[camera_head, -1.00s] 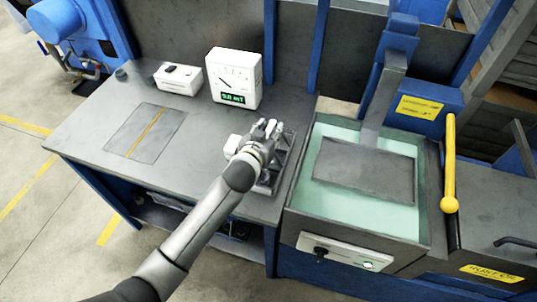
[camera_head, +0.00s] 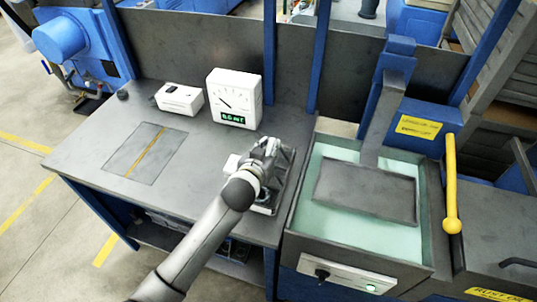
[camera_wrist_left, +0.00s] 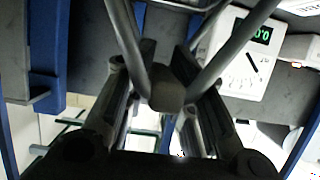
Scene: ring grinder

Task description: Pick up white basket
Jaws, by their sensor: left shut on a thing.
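The basket (camera_head: 287,163) is a small, greyish, open-framed thing on the right part of the grey workbench, close to its right edge. My left gripper (camera_head: 268,147) is over it and hides much of it. The fingers look closed together at its top. In the left wrist view my gripper's fingers (camera_wrist_left: 166,62) stand on either side of a dark block where grey rods (camera_wrist_left: 232,50) meet, which look like the basket's handle. I cannot tell whether the basket is clear of the bench. My right gripper is not in view.
A white gauge box (camera_head: 235,97) and a small white box (camera_head: 179,99) stand at the back of the workbench (camera_head: 80,150). A flat inset plate (camera_head: 138,149) lies at the left. Right of the bench is a machine basin (camera_head: 310,230) with a grey plate and a yellow lever (camera_head: 451,185).

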